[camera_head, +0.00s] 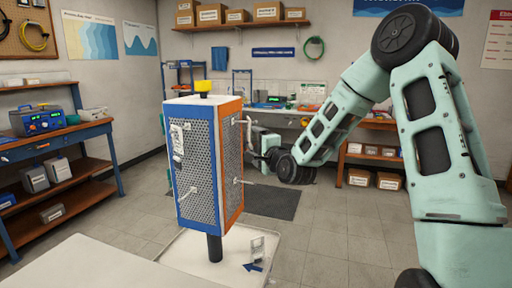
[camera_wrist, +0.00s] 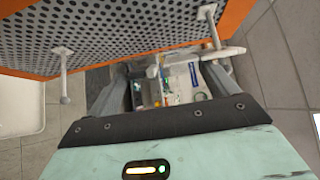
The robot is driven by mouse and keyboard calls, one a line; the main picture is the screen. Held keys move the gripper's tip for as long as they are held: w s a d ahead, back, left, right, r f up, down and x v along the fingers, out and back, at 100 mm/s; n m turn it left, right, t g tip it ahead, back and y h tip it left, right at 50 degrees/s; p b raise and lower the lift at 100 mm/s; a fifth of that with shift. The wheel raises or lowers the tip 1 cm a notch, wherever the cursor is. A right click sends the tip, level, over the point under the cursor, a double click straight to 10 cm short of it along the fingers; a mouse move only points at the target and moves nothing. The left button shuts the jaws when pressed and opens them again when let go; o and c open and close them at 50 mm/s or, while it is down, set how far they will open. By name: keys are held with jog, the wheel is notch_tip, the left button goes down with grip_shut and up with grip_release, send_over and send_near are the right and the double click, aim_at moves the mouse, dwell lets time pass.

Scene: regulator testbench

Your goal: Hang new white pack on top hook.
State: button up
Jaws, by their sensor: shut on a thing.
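A perforated tower (camera_head: 208,165) with blue and orange frames stands on a dark post. My gripper (camera_head: 256,155) is beside its orange-framed face. It is shut on a thin white thing (camera_head: 248,135), apparently the white pack, seen nearly edge-on. In the wrist view, the white pack (camera_wrist: 228,52) lies across between my fingers, close to the perforated panel (camera_wrist: 130,30); part of it is hidden. The top hook (camera_wrist: 211,22) seems to reach the pack; I cannot tell if the pack hangs on it. A lower hook (camera_head: 237,181) is bare.
Another white pack (camera_head: 177,142) hangs on the blue face, above a bare hook (camera_head: 190,189). A pale tray (camera_head: 185,258) under the tower holds a small clear stand (camera_head: 257,246) and a blue arrow (camera_head: 253,267). A yellow knob (camera_head: 203,86) tops the tower. Benches line the walls.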

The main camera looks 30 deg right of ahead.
jog(key=o, duration=0.8)
jog(key=shift+s+a+b, duration=0.25)
jog(key=shift+s+b, duration=2.35)
jog(key=shift+s, duration=0.3)
jog(key=shift+s+a+b, duration=0.25)
jog(key=shift+s+b, duration=2.3)
jog(key=shift+s, duration=0.35)
jog(key=shift+s+a+b, duration=0.25)
jog(key=shift+s+b, duration=2.35)
jog(key=shift+s, duration=0.3)
